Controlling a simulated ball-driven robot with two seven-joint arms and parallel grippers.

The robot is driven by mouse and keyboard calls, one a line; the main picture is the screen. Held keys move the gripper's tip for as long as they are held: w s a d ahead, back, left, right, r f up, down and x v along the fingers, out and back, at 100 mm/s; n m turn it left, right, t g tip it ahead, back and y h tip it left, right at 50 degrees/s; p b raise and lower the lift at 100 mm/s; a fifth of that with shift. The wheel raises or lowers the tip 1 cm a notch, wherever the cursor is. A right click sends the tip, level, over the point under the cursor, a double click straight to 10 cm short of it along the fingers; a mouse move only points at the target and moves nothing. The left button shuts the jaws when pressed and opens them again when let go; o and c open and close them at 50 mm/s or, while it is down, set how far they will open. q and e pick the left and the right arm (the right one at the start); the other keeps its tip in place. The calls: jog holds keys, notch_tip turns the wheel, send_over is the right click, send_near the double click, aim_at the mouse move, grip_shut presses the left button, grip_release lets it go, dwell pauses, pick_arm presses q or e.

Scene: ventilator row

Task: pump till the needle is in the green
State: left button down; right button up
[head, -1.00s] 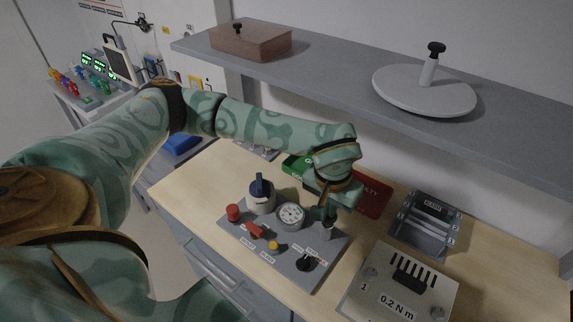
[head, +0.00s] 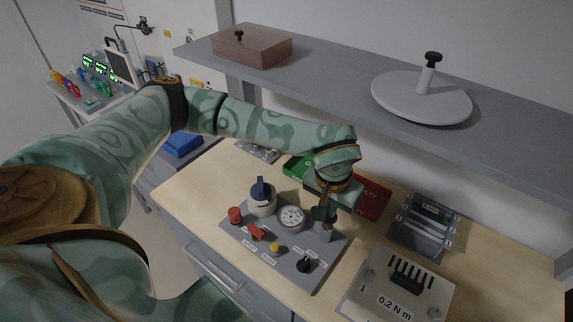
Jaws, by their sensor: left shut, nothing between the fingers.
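A grey panel (head: 300,285) lies on the wooden bench. On it are a round white gauge (head: 291,217), a white cylinder with a blue handle on top (head: 261,196), a red knob (head: 235,215), a red lever (head: 256,233), a yellow button (head: 275,248) and a black knob (head: 304,265). The gauge's needle and green zone are too small to read. A grey upright post (head: 325,232) stands right of the gauge. My left gripper (head: 324,216) is shut and empty, pointing down just above this post; I cannot tell whether it touches. My right gripper is not in view.
A grey shelf (head: 320,85) overhangs the bench, with a brown box (head: 252,48) and a round white plate (head: 420,100) on it. A green tray (head: 294,167) and a red tray (head: 374,202) lie behind my gripper. A metal rack (head: 424,225) and torque box (head: 395,292) stand right.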

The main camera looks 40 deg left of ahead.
pick_arm(q)
jog(key=shift+f, duration=0.2)
jog(key=shift+f+b, duration=0.55)
jog(key=shift+f, duration=0.7)
jog(key=shift+r+p, duration=1.25)
jog(key=shift+r, duration=0.2)
jog(key=shift+f, duration=0.1)
jog(key=shift+f+b, duration=0.3)
jog(key=shift+f, duration=0.1)
jog(key=shift+r+p, duration=0.45)
jog(key=shift+p, duration=0.1)
